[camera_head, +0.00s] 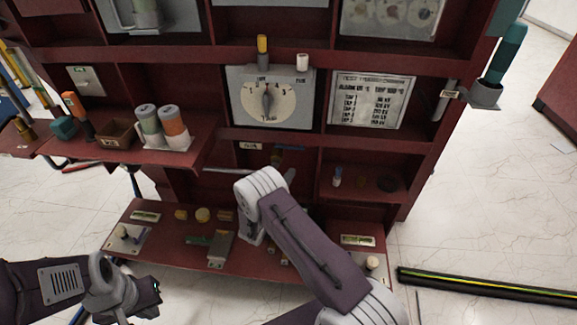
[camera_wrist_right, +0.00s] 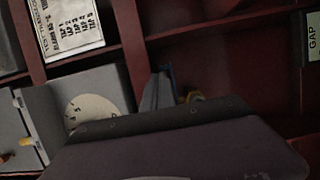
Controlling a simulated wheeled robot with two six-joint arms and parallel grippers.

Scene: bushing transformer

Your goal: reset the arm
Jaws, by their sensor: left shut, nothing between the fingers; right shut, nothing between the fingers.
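My left gripper (camera_head: 148,294) is low at the left in the head view, in front of the lower shelf, shut and empty. My right arm (camera_head: 315,245) comes up from the bottom right and bends at a pale grey joint (camera_head: 262,190) in front of the middle of the rack. Its fingers are hidden behind the arm in the head view. In the right wrist view, a dark link of mine (camera_wrist_right: 180,150) fills the lower part and no fingers can be made out.
The dark red rack (camera_head: 225,55) holds a dial panel (camera_head: 268,97), a test table sheet (camera_head: 372,100) and cylinders on a side shelf (camera_head: 170,127). Small parts lie on the lower shelf (camera_head: 160,255). A striped dark bar (camera_head: 480,284) lies on the floor at right.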

